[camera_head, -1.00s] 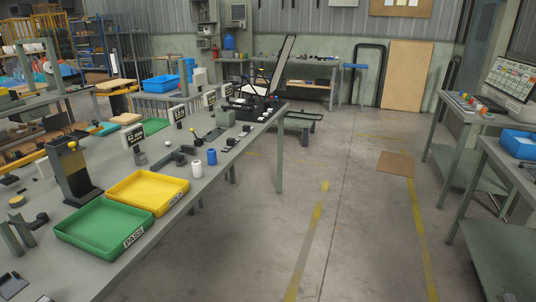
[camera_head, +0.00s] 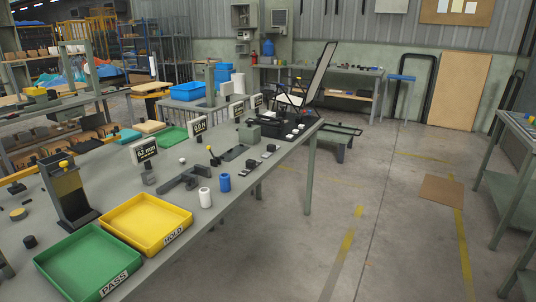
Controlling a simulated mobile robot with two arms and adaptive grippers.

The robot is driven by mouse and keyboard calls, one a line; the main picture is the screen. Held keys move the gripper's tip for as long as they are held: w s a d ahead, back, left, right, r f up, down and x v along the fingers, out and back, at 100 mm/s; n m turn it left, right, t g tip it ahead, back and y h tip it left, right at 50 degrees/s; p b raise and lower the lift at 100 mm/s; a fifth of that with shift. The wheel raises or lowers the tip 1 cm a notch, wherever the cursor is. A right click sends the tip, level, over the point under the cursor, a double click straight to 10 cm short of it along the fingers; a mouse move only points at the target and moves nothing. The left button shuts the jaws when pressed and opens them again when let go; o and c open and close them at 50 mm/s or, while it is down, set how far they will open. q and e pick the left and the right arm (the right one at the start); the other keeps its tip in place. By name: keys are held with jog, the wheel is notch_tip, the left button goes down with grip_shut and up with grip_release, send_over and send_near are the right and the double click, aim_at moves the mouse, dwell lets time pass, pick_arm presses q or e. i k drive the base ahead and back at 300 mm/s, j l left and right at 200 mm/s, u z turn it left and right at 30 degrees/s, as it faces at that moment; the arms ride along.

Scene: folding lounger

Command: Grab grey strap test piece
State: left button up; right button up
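Neither of my grippers is in the head view. I cannot single out a grey strap test piece with certainty. The long workbench (camera_head: 150,276) at the left carries small dark parts, including a dark grey bracket-like piece (camera_head: 184,181), a flat dark plate (camera_head: 235,153) and several small dark blocks near its right edge. A white cylinder (camera_head: 205,198) and a blue cylinder (camera_head: 224,182) stand near that edge. A yellow HOLD tray (camera_head: 145,222) and a green PASS tray (camera_head: 86,264) lie at the near end; both look empty.
A dark stand with a yellow knob (camera_head: 68,188) is behind the trays. Size signs, such as a black one (camera_head: 144,151), stand along the bench. A lounger frame (camera_head: 315,80) rises past its far end. Open floor (camera_head: 330,210) lies right of the bench; a brown mat (camera_head: 441,190) lies there.

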aim_at(271, 149)
jog(key=i+l, duration=0.1)
jog(key=i, duration=0.3)
jog(key=i+l, duration=0.1)
jog(key=i, duration=0.3)
jog(key=i+l+u, duration=0.1)
jog(key=i, duration=0.35)
